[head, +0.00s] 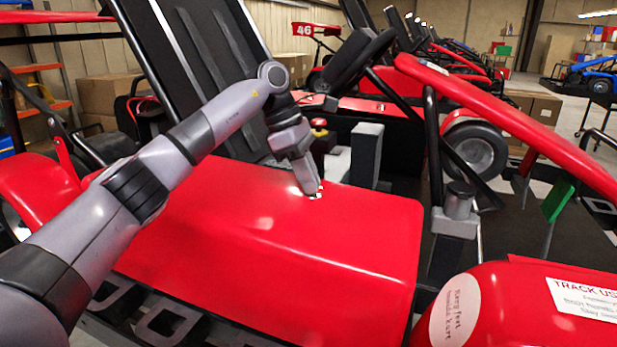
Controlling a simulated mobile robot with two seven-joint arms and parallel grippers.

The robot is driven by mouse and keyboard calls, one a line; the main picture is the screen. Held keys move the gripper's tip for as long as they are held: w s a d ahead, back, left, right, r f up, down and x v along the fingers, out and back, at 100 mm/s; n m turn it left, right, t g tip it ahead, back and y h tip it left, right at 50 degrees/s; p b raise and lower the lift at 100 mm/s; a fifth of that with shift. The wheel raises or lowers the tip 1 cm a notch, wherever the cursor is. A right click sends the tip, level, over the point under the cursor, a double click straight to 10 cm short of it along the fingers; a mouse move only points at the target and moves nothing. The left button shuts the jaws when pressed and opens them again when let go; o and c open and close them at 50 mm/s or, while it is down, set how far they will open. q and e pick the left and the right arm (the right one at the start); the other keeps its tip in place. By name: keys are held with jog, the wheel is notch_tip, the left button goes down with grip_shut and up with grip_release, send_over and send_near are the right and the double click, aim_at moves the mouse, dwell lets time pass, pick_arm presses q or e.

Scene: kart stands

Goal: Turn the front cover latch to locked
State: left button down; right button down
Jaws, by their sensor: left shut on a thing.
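The red cover (290,245) is a wide glossy panel in the middle of the head view, lying closed over the kart's body. My left arm comes in from the left and reaches across it. My left gripper (312,191) points down at the cover's upper part, with its fingertips at the surface. It is shut on a small pale latch (319,193), which is mostly hidden by the fingers. I cannot tell which way the latch is turned. My right gripper is not in the view.
The kart's black seat (205,50), steering wheel (372,60) and red roll bar (520,120) stand around the cover. A red-topped knob (319,123) and a grey block (366,130) are close behind my gripper. A red body panel with labels (500,300) is at the lower right.

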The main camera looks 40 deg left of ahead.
pick_arm(q)
jog(key=shift+r+m, duration=0.1)
jog(key=shift+m, duration=0.5)
jog(key=c, duration=1.2)
grip_release()
jog(key=v, duration=0.7)
jog(key=shift+w, duration=0.15)
jog(key=shift+a, duration=0.1)
